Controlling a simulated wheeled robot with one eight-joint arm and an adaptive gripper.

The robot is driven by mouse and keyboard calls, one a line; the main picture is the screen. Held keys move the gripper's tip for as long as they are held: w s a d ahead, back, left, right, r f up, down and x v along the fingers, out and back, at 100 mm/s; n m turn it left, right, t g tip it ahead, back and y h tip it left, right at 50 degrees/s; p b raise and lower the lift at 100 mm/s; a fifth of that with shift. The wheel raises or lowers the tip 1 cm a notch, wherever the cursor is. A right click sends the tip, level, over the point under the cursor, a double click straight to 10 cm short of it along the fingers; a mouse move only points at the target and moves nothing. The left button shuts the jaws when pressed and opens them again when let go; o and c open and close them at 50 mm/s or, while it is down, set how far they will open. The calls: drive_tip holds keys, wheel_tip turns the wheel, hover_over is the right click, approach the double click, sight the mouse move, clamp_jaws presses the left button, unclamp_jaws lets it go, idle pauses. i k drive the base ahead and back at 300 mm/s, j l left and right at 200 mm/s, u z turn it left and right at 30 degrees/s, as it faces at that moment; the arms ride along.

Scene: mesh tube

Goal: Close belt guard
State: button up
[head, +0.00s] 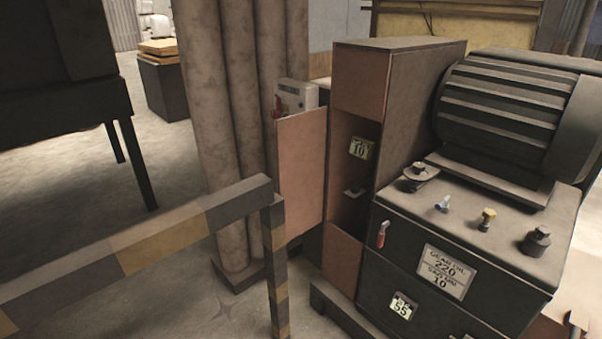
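The belt guard (400,85) is a tall, narrow dark box with a brown front, standing right of the middle in the head view. Its brown door panel (301,175) stands swung open to the left of the opening. Inside the opening (352,205) a small label with "10" and a small dark part show; the rest is in shadow. My gripper is not in view.
A black-and-yellow striped rail (150,245) crosses the lower left, in front of the guard. Thick vertical pipes (235,130) stand behind the door. A ribbed motor (510,115) and dark gearbox (450,260) with a red-handled valve stand right. Floor is open at left.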

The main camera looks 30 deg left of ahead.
sight(301, 137)
drive_tip(key=i+j+z, duration=0.3)
drive_tip(key=j, duration=2)
drive_tip(key=k+j+z, duration=0.1)
drive_tip(key=j+z, duration=0.2)
drive_tip(key=j, duration=2)
